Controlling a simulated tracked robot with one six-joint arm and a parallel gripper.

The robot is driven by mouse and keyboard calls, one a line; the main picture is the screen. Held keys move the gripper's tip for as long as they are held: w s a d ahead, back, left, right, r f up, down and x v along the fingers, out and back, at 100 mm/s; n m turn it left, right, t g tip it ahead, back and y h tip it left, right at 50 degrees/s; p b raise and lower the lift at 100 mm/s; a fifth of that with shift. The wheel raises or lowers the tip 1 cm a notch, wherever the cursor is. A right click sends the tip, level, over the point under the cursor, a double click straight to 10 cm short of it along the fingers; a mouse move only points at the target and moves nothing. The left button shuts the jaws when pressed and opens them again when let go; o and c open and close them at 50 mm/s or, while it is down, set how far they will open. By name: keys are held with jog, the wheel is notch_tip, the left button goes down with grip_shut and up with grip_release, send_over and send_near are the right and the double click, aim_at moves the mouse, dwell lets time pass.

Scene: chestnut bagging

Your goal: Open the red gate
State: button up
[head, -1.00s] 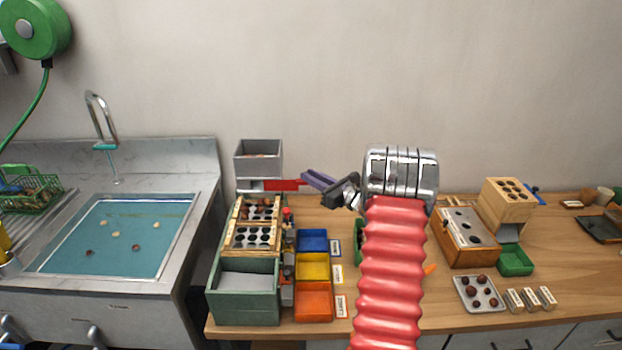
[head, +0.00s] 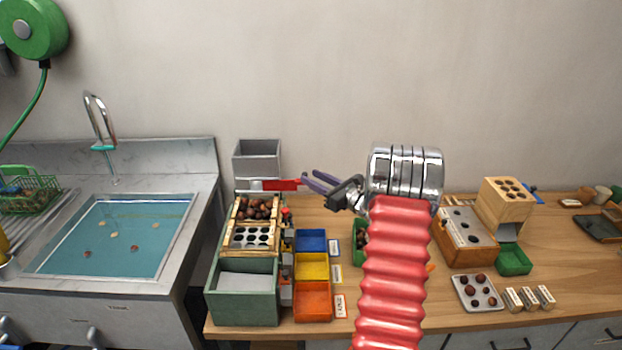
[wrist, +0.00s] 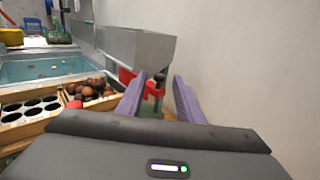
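The red gate (head: 283,185) is a flat red slide below the grey hopper (head: 257,150), sticking out to its right. In the wrist view the red gate (wrist: 127,77) carries a dark upright knob (wrist: 159,80). My gripper (head: 305,180) is just right of the gate with its fingers apart. In the wrist view the purple fingers of my gripper (wrist: 157,90) stand either side of the knob, with visible gaps. The hopper looks empty inside. Chestnuts (head: 257,208) lie heaped on the upper part of the wooden sorting tray (head: 228,240) below.
Blue, yellow and orange bins (head: 313,268) stand right of the tray. The sink (head: 110,235) is at the left. A wooden block (head: 507,204) and a muffin-like tray of chestnuts (head: 478,292) are at the right. The wall stands close behind the hopper.

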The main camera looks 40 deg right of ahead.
jog(key=s, duration=1.2)
jog(key=shift+d, duration=0.45)
dwell(0.4)
